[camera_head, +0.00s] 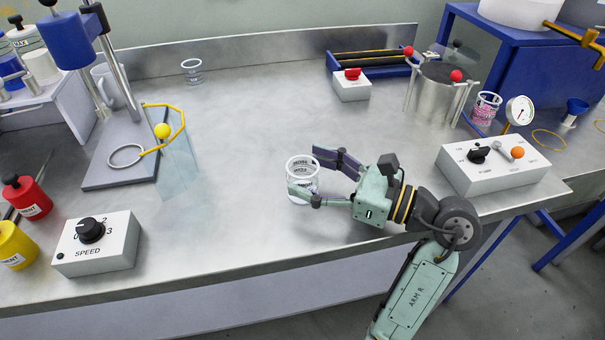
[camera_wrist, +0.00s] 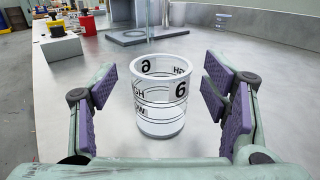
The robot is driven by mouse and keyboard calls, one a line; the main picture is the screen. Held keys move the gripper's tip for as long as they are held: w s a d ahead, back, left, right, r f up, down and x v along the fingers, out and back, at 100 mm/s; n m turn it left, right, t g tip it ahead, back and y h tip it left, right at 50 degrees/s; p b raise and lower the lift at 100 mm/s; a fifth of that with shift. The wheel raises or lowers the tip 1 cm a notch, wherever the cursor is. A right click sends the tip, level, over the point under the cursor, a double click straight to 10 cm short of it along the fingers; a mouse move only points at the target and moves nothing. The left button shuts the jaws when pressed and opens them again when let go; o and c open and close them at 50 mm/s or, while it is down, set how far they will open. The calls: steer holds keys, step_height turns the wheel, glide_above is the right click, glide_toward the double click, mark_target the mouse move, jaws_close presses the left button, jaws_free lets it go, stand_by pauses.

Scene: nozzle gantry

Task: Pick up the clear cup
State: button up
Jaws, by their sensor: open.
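A clear cup (camera_head: 302,182) with dark markings and a white rim stands upright on the metal bench, near the middle of the head view. In the wrist view the clear cup (camera_wrist: 160,97) carries a black 6 and stands between and a little beyond my finger pads. My gripper (camera_head: 302,176) reaches in from the right, low over the bench. Its two fingers are spread apart, one on each side of the cup. In the wrist view my gripper (camera_wrist: 158,108) shows a gap between each purple pad and the cup. One finger hides part of the cup's front in the head view.
Another small clear cup (camera_head: 192,71) stands at the back left. A control box (camera_head: 492,167) and a metal pot (camera_head: 437,95) are at right. The bench around the cup is clear.

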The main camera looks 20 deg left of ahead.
steer(key=shift+w+a, duration=0.1)
steer(key=shift+a, duration=0.8)
steer(key=shift+c, duration=0.3)
steer(key=c, duration=1)
